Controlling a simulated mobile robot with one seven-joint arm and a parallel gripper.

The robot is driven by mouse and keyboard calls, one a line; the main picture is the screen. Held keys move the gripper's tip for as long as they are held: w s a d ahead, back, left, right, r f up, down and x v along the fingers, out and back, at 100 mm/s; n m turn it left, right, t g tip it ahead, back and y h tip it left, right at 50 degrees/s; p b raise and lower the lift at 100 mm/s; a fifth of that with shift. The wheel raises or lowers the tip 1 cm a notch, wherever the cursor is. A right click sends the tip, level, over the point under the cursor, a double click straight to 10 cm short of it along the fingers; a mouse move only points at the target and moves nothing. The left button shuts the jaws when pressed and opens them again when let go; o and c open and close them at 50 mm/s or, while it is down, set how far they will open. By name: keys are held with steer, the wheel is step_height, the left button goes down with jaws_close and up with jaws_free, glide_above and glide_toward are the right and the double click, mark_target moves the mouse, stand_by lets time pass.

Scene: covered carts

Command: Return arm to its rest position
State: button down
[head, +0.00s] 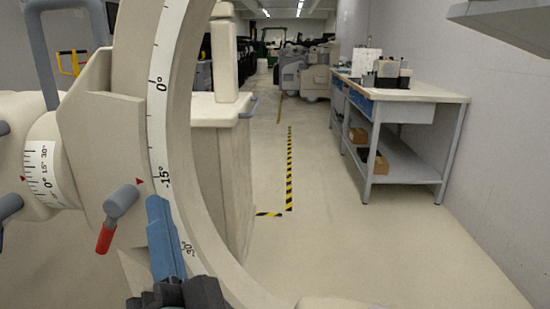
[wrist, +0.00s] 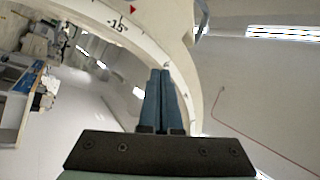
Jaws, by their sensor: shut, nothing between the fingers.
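My gripper (head: 157,202) is low in the left half of the head view, its blue fingers pointing up and its dark body cut by the bottom edge. In the wrist view my gripper (wrist: 160,72) shows its two blue fingers together, with nothing between them. A large beige curved arm with an angle scale (head: 160,125) rises behind the fingers in the head view. The curved arm also crosses the top of the wrist view (wrist: 112,22). The fingers overlap it in both views; I cannot tell whether they touch it.
A red-tipped lever (head: 105,238) juts out left of my gripper. A beige cabinet (head: 222,165) stands just beyond the curved arm. A workbench (head: 415,94) with boxes stands along the right wall. The floor (head: 335,225) between them is clear, with black-yellow tape (head: 289,170).

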steer(key=s+d+r+n+t+h+p, duration=0.15)
steer(key=d+r+h, duration=0.25)
steer(key=r, duration=0.4)
steer(key=s+d+r+n+t+h, duration=0.2)
steer(key=s+d+r+t+h, duration=0.1)
steer(key=d+r, duration=0.3)
steer(key=s+d+r+n+t+h+p, duration=0.1)
steer(key=s+d+r+n+t+h, duration=0.2)
steer(key=r, duration=0.6)
step_height(320, 180, up, 26)
steer(key=w+g+p, duration=0.1)
steer(key=p, duration=2.5)
steer(key=shift+w+m, duration=0.3)
steer(key=shift+m, duration=0.15)
steer(key=shift+r, duration=0.1)
